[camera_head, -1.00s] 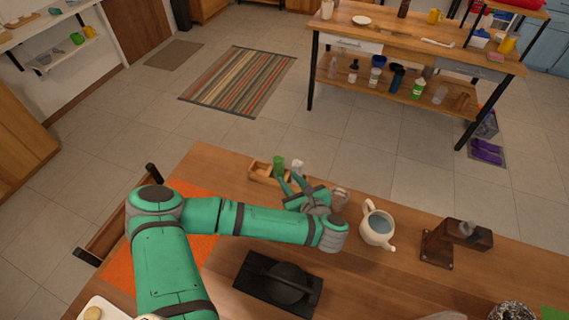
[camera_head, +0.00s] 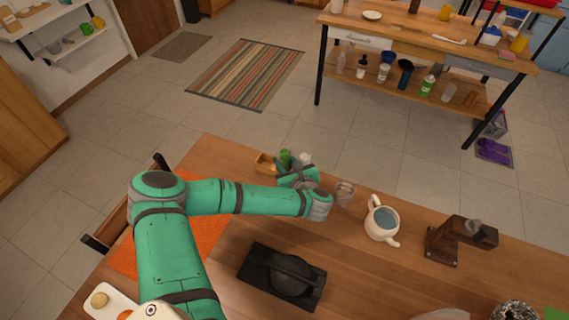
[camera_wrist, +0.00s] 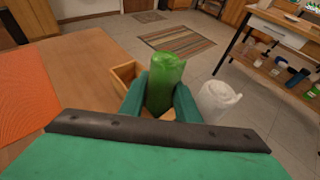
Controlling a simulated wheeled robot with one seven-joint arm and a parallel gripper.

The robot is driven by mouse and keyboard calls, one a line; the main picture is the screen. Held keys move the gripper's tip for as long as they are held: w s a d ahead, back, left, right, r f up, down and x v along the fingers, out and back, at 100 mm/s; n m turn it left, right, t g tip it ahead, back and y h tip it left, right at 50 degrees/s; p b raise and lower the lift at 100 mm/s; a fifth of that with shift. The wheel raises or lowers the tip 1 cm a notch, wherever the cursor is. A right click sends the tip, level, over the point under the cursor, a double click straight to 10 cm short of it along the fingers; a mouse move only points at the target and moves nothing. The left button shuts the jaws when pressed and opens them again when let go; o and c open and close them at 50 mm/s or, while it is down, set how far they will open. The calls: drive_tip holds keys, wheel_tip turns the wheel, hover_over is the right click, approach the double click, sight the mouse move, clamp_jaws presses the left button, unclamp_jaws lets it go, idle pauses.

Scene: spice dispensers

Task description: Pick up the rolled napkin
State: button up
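I cannot pick out a rolled napkin for certain in either view. My gripper (camera_wrist: 160,92) is at the far edge of the wooden table. Its two green fingers stand one on each side of a glossy green dispenser (camera_wrist: 163,72). I cannot tell whether they press on it. A white dispenser (camera_wrist: 217,99) stands just right of the fingers. Both stand at a small wooden tray (camera_wrist: 124,72), their bases partly hidden. In the head view, my gripper (camera_head: 295,172) partly covers the green dispenser (camera_head: 285,157) and the white one (camera_head: 305,158).
A clear glass (camera_head: 345,193), a white pot (camera_head: 381,220) and a dark wooden stand (camera_head: 455,243) are to the right. A black lidded dish (camera_head: 282,277) and an orange mat (camera_head: 205,243) are nearer.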

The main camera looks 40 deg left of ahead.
drive_tip(key=c, duration=0.7)
drive_tip(key=shift+o, duration=0.2)
